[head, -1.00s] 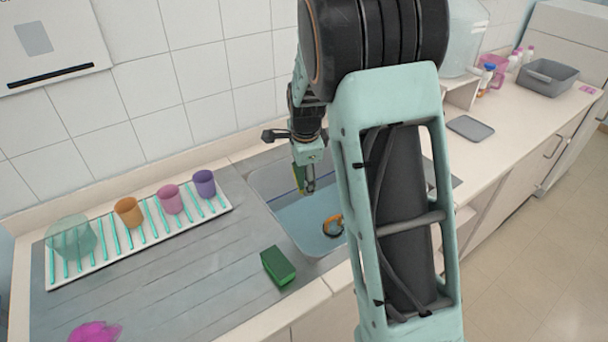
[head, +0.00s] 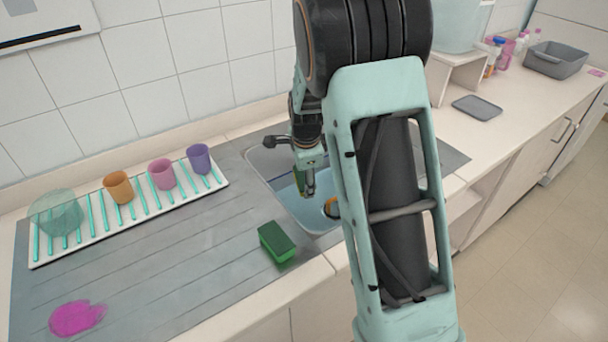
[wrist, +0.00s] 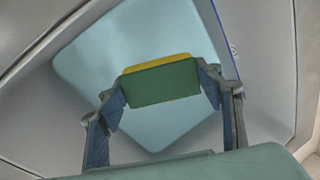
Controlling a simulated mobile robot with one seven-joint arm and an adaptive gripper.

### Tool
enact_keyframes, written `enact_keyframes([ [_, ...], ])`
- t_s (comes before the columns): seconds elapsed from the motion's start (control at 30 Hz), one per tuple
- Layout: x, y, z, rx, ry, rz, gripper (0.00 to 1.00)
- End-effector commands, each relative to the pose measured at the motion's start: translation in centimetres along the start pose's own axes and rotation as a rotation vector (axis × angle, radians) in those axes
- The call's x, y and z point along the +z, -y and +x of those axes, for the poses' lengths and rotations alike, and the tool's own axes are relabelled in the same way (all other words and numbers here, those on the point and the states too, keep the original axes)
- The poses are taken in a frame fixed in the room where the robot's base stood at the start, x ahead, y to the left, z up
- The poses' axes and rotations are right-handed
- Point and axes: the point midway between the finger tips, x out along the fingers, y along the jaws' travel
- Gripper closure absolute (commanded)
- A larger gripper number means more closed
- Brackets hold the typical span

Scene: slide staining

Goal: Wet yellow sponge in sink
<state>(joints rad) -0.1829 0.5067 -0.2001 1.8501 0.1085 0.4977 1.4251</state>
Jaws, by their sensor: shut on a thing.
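My gripper (head: 309,191) points down into the sink (head: 262,165) and is shut on the yellow sponge (head: 299,182). In the wrist view the sponge shows a green scouring face (wrist: 160,84) and a thin yellow edge (wrist: 157,63), between the two fingers (wrist: 160,95). Pale blue water (head: 300,207) lies in the sink under the sponge. I cannot tell whether the sponge touches the water. An orange ring-like thing (head: 331,208) in the sink is partly hidden by my arm.
A white rack (head: 140,225) with several cups stands at left. A magenta spill (head: 76,318) marks the drainboard. A grey tray (head: 477,108) lies on the right counter.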

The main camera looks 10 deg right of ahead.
Motion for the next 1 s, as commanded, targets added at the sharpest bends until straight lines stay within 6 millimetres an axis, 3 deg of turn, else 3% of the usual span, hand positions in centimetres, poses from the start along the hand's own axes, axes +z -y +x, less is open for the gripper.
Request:
enact_keyframes([
  [1.0,0.7,-3.1,10.0,0.001,0.000,-0.001,0.59],
])
